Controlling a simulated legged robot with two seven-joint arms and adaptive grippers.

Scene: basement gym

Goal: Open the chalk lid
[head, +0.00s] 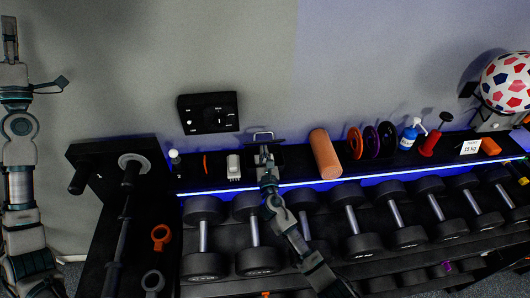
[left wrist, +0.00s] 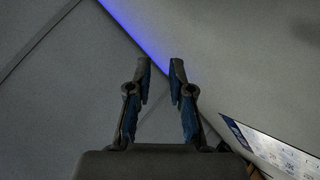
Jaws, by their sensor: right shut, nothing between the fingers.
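My right gripper (head: 265,152) is over the shelf's back part, its arm coming up from the lower right. It is shut with nothing between its fingers. A thin pale-edged piece (head: 263,135) shows just behind its tips; I cannot tell whether this is the chalk lid or whether the gripper touches it. A small whitish box (head: 233,167) stands on the shelf just left of the gripper. No chalk label is readable. My left gripper (head: 10,38) is raised at the far left, away from the shelf. In the left wrist view its fingers (left wrist: 160,68) are apart and empty.
A dumbbell rack (head: 285,188) fills the front. On the shelf right of the gripper stand an orange roller (head: 325,154), several discs, a blue-white bottle (head: 409,136) and a red object (head: 430,141). A white bottle (head: 175,157) stands left. A black panel (head: 208,113) hangs behind.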

